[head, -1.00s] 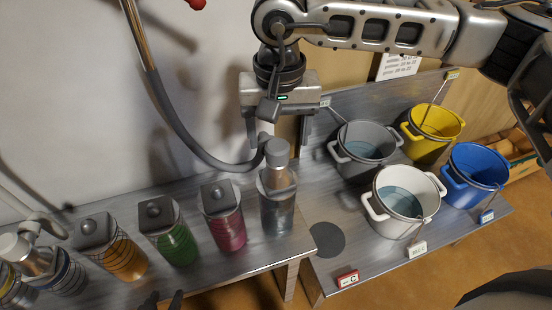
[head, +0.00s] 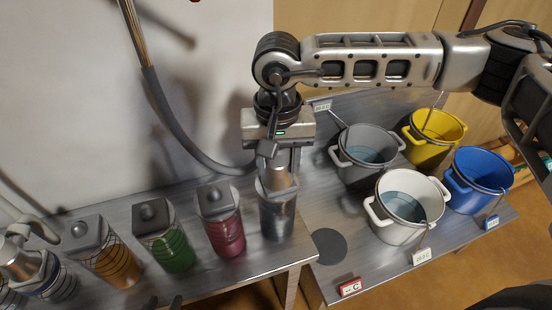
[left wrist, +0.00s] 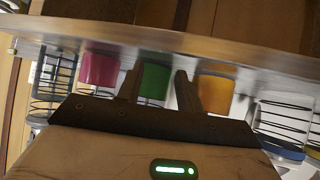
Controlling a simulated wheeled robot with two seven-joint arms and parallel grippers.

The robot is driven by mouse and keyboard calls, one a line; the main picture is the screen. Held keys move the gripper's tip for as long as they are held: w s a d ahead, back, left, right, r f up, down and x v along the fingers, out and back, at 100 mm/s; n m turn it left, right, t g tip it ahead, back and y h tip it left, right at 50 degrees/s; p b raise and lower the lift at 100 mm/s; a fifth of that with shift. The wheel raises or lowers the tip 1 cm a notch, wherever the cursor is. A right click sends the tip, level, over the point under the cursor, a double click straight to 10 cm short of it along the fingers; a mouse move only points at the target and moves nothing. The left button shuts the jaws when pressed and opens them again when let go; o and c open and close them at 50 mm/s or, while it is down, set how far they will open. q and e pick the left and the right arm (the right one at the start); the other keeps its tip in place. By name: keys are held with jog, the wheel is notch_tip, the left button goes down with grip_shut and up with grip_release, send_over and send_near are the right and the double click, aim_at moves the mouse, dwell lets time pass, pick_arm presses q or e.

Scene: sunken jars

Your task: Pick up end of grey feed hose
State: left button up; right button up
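The grey feed hose (head: 172,125) comes down along the wall and curves right to its silvery end piece (head: 277,178), which stands upright in the mouth of the rightmost jar (head: 277,217). My right gripper (head: 278,165) points down over this jar. Its fingers are drawn in at the sides of the end piece and look closed on it; its left finger is mostly hidden. My left gripper shows only fingertips at the bottom edge of the head view (head: 164,302). In the left wrist view it is open and empty (left wrist: 160,80), facing the jar row.
Magenta (head: 222,225), green (head: 170,240) and orange (head: 105,255) lidded jars stand left of the hose's jar. Grey (head: 366,155), white (head: 405,208), yellow (head: 434,132) and blue (head: 478,180) pots stand on the right bench. A dark disc (head: 329,246) marks its bare front.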

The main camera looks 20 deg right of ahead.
jog(key=c, duration=0.5)
pick_arm(q)
jog(key=shift+r, duration=0.1)
pick_arm(e)
jog(key=shift+r, duration=0.4)
jog(key=shift+c, duration=1.2)
pick_arm(q)
jog(key=shift+s+a+r+p, duration=0.1)
jog(key=shift+r+p, duration=0.25)
jog(key=shift+p, duration=0.45)
pick_arm(e)
notch_tip(320, 180, up, 2)
jog(key=shift+r, duration=0.1)
pick_arm(q)
jog(key=shift+a+r+p, duration=0.15)
jog(key=shift+p, duration=0.55)
pick_arm(e)
jog(key=s+a+r, duration=0.6)
jog(key=s+r, duration=0.4)
jog(key=s, duration=0.2)
jog(key=shift+s+a, duration=0.15)
jog(key=shift+a, duration=0.1)
